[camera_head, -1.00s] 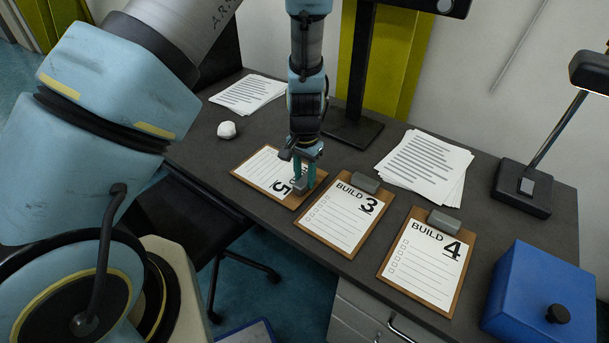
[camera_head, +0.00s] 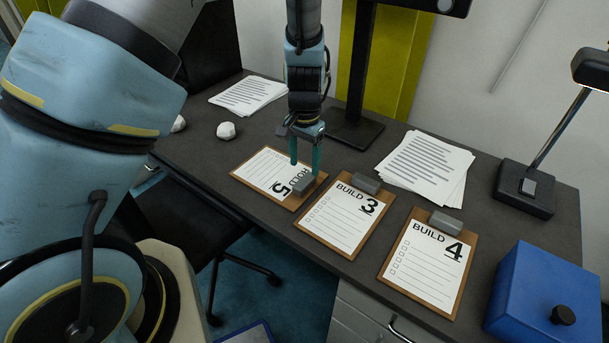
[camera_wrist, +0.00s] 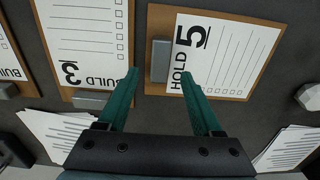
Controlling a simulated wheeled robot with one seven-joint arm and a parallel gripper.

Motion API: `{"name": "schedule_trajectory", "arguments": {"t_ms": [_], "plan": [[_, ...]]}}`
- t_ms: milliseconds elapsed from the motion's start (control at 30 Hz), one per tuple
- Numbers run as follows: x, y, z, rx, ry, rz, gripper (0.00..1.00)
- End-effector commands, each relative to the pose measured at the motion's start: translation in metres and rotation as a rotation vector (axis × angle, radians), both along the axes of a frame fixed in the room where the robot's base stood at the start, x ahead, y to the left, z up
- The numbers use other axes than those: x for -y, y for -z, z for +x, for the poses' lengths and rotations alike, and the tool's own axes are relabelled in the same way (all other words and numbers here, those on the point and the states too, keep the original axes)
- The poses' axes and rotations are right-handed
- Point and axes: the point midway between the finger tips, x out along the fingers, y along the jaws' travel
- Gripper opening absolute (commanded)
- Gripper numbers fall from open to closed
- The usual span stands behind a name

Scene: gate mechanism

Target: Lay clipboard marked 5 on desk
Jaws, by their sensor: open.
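The clipboard marked 5 (camera_head: 272,172), brown with a white "HOLD" sheet and a grey clip (camera_head: 303,183), lies flat on the dark desk (camera_head: 205,150), left of the other clipboards. In the wrist view the clipboard marked 5 (camera_wrist: 225,52) fills the upper right, its clip (camera_wrist: 161,60) beside the fingertips. My gripper (camera_head: 306,168) has teal fingers pointing down near the clip end of the clipboard. The wrist view shows my gripper (camera_wrist: 160,78) open, with a wide gap between the fingertips and nothing held. Whether the fingertips touch the clip is not clear.
Clipboards marked 3 (camera_head: 338,222) and 4 (camera_head: 425,262) lie to the right. Loose papers (camera_head: 425,168) and more papers (camera_head: 248,95) lie behind. A lamp base (camera_head: 525,188) and blue box (camera_head: 540,285) stand at the right. A crumpled white ball (camera_head: 226,131) lies at the left.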

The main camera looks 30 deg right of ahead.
Motion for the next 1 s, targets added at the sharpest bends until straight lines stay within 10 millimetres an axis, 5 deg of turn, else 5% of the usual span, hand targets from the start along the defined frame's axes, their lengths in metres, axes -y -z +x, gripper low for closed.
{"name": "schedule_trajectory", "arguments": {"t_ms": [300, 700, 867, 1000], "plan": [[0.001, -0.055, 0.0, 0.0, 0.001, -0.003, 0.67], [-0.005, -0.069, 0.003, -0.001, -0.018, -0.002, 0.67], [-0.05, -0.084, 0.026, -0.003, -0.152, -0.021, 0.67], [-0.12, -0.104, 0.045, 0.003, -0.352, -0.046, 0.67]]}}
